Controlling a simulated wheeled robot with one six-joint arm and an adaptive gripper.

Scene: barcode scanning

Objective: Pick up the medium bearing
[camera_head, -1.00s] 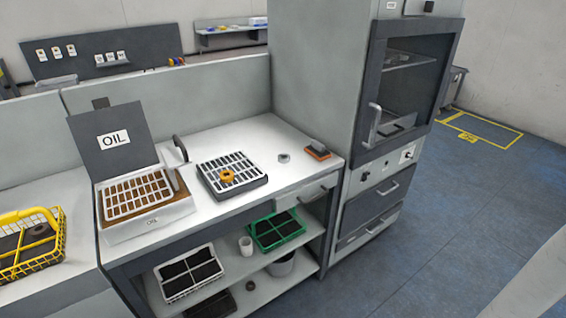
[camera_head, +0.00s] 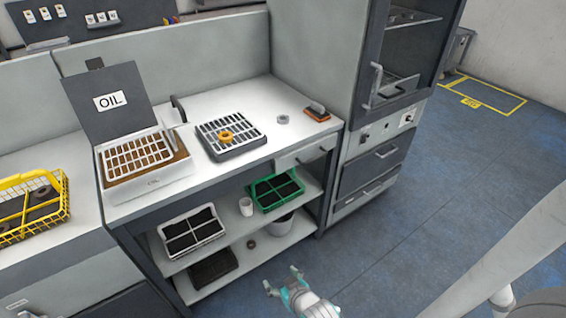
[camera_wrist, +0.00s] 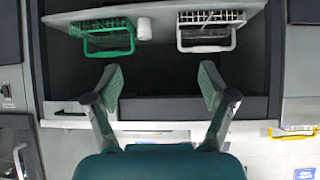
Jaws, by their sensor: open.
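Several ring-shaped bearings show in the head view, and I cannot tell for sure which is the medium one. An orange ring (camera_head: 226,136) lies on a dark tray with a white grate. A grey ring (camera_head: 283,119) lies on the bare white tabletop to its right. A dark ring (camera_head: 251,244) lies on the lower shelf. A dark ring (camera_head: 41,194) sits in the yellow basket. My gripper (camera_head: 282,279) is open and empty, low in front of the workbench, apart from all rings. In the wrist view my gripper (camera_wrist: 160,76) has its fingers spread before the shelves.
The OIL box (camera_head: 150,183) has its lid up. A yellow basket (camera_head: 62,190) stands at left. The shelf holds a white basket (camera_head: 213,232), white cup (camera_head: 246,206) and green basket (camera_head: 296,201). A tall cabinet (camera_head: 325,50) stands right. The blue floor (camera_head: 400,240) is clear.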

